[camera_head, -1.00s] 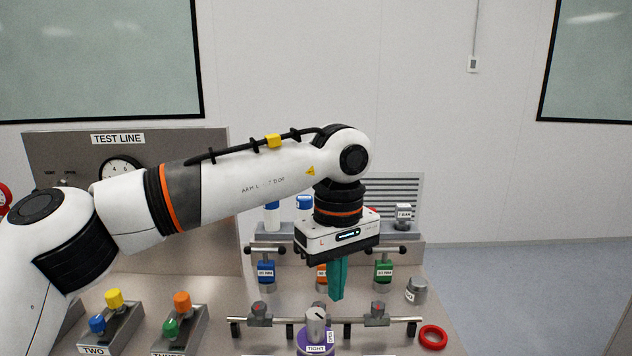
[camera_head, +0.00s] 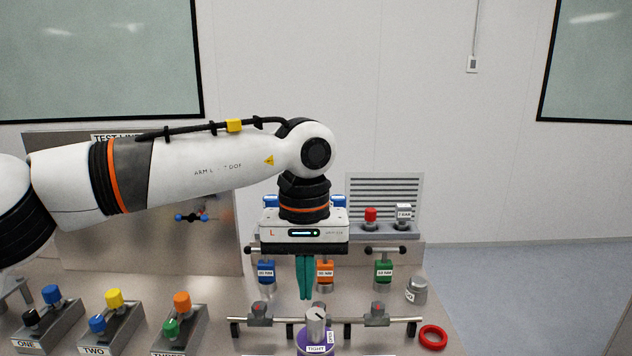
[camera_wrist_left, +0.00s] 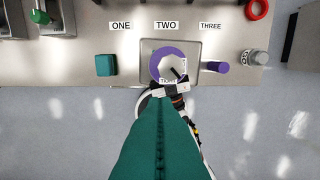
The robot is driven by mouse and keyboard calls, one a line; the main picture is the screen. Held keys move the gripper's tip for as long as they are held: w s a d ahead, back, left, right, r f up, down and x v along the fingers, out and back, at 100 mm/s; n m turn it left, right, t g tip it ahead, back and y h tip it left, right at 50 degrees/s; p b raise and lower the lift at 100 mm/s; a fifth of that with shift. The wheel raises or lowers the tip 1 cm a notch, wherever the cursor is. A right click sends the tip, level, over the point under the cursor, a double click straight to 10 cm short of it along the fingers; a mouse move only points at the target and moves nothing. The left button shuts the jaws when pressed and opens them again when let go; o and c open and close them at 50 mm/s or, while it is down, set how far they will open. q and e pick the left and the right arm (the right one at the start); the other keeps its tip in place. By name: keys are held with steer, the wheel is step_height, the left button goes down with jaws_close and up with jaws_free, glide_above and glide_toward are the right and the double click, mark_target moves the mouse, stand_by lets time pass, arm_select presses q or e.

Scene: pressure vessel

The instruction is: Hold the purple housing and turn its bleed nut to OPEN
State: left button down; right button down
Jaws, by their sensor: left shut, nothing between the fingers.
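The purple housing (camera_head: 316,342) stands at the bottom middle of the head view, its lower part cut off. Its grey bleed nut (camera_head: 316,322) sits on top, with TIGHT and OPEN labels on the housing. My left gripper (camera_head: 304,297) points down with its teal fingers together and empty, above and slightly behind the nut, apart from it. In the left wrist view the housing (camera_wrist_left: 156,57) shows as a purple ring beyond the shut fingers (camera_wrist_left: 160,125). A white and black part of mine shows by the near side of the housing; its fingers are hidden.
A grey rail (camera_head: 400,319) with clamps runs behind the housing. Blue, orange and green labelled tools (camera_head: 384,271) hang farther back. A red ring (camera_head: 433,337) and a grey knob (camera_head: 416,291) lie to the right. Blocks with coloured knobs (camera_head: 180,330) stand left.

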arm_select(q)
steer(key=shift+s+f, duration=0.1)
steer(key=shift+f, duration=3.2)
arm_select(e)
steer(key=shift+f, duration=0.1)
arm_select(q)
steer(key=shift+w+d, duration=0.15)
steer(key=shift+w, duration=0.1)
steer(key=shift+d, duration=0.2)
steer(key=shift+s+d, duration=0.1)
steer(key=shift+d, duration=0.85)
steer(key=shift+s+d, duration=0.15)
step_height(320, 180, up, 6)
